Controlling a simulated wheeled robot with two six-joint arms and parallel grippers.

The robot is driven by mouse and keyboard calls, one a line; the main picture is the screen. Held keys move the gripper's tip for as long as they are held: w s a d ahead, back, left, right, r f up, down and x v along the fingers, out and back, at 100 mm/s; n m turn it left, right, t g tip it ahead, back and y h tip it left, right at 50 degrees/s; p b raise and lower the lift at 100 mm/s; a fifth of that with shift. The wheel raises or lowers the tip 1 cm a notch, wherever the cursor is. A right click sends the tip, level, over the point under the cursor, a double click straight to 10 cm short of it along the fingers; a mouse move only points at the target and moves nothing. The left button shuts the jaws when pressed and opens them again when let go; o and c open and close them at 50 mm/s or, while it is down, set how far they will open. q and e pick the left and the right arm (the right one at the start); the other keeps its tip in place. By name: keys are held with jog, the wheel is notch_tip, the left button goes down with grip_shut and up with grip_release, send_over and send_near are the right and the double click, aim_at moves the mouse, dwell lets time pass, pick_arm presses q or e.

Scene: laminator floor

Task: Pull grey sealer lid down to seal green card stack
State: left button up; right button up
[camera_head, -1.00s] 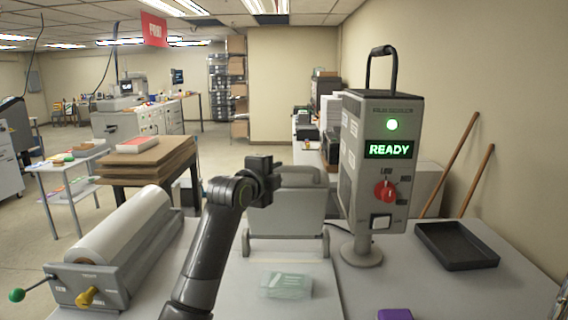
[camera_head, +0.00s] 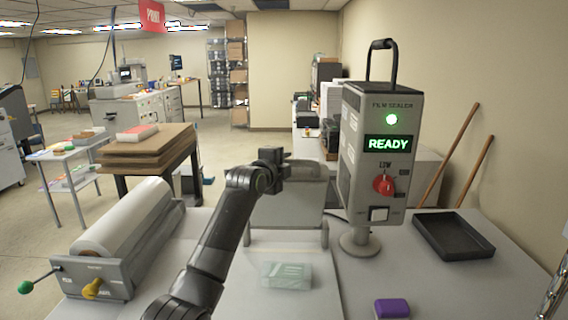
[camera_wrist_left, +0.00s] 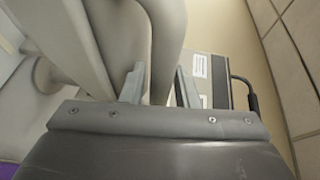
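The grey sealer lid (camera_head: 290,205) stands raised and upright behind the work surface in the head view. The green card stack (camera_head: 287,275), in clear film, lies flat on the table in front of it. My left gripper (camera_head: 284,165) is at the lid's top edge. In the left wrist view, its two fingers (camera_wrist_left: 160,85) are apart, with a smooth grey bar (camera_wrist_left: 168,40), apparently part of the lid, between them. I cannot tell whether they press on it.
The film sealer control box (camera_head: 380,150) with a lit READY sign stands right of the lid. A black tray (camera_head: 453,236) and a purple block (camera_head: 392,308) lie on the right of the table. A film roll (camera_head: 125,225) sits on the left.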

pick_arm(q)
grip_shut()
